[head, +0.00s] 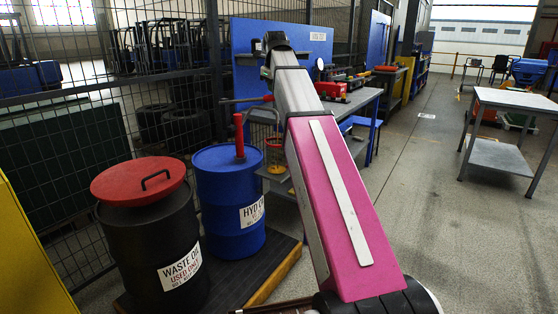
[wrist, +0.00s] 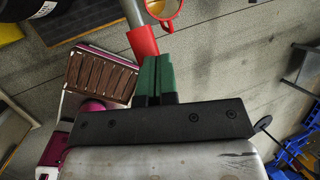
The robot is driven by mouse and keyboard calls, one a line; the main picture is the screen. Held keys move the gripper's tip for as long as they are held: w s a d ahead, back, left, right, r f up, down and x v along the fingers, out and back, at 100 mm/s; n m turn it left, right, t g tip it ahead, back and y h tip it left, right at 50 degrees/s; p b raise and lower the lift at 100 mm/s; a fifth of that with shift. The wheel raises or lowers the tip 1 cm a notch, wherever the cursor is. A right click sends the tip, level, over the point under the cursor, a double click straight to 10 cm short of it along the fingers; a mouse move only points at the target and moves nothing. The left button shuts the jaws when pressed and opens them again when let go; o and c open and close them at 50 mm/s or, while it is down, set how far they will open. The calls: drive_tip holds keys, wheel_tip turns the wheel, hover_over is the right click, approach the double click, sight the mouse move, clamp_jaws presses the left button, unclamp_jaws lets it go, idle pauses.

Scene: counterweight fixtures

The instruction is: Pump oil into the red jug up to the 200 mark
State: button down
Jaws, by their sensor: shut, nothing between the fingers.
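A blue drum (head: 222,190) with a label starting "HYD O" carries a red hand pump (head: 239,135). The pump's grey lever (head: 243,101) ends in a red grip (head: 267,98). A clear jug with red trim (head: 277,155) stands beside the drum, partly behind my arm. In the wrist view the jug (wrist: 163,8) is at the top edge, cut off; its oil level and marks cannot be read. My gripper (wrist: 157,58) is shut and empty, its green fingers close to the red grip (wrist: 143,42). Whether they touch cannot be told. The head view hides the fingers.
A black waste-oil drum (head: 150,245) with a red lid (head: 140,181) stands left of the blue drum. A workbench (head: 355,103) with red tools is behind my arm. A grey table (head: 505,98) stands far right. The floor (head: 430,200) between is clear.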

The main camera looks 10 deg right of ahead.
wheel_tip(320, 180, down, 9)
wheel_tip(320, 180, up, 13)
drive_tip(key=shift+r, duration=0.2)
idle(0.5)
drive_tip(key=shift+f, duration=0.1)
drive_tip(key=shift+f, duration=5.65)
wheel_tip(320, 180, up, 11)
drive_tip(key=shift+r, duration=0.2)
drive_tip(key=shift+s, duration=0.1)
